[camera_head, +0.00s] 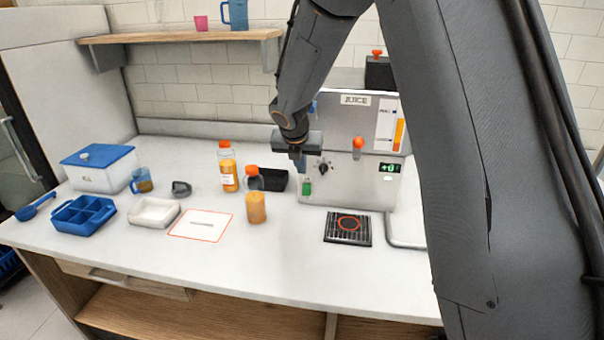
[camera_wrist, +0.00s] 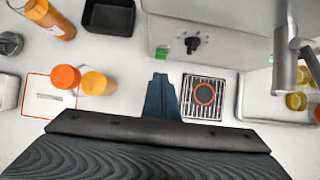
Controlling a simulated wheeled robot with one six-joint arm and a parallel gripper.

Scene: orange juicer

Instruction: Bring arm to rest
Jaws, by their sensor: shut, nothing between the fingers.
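My arm reaches over the counter from the right in the head view. My gripper (camera_wrist: 162,82) shows in the wrist view with its fingers together and nothing between them.
An orange-capped bottle (camera_head: 256,207) stands right of the red-outlined white mat (camera_head: 200,225). Another bottle (camera_head: 228,170) stands behind it, near a black bin (camera_head: 272,179). A white tray (camera_head: 154,214), blue divided tray (camera_head: 80,216) and blue-lidded box (camera_head: 98,170) sit left. A shelf (camera_head: 180,37) overhangs the back.

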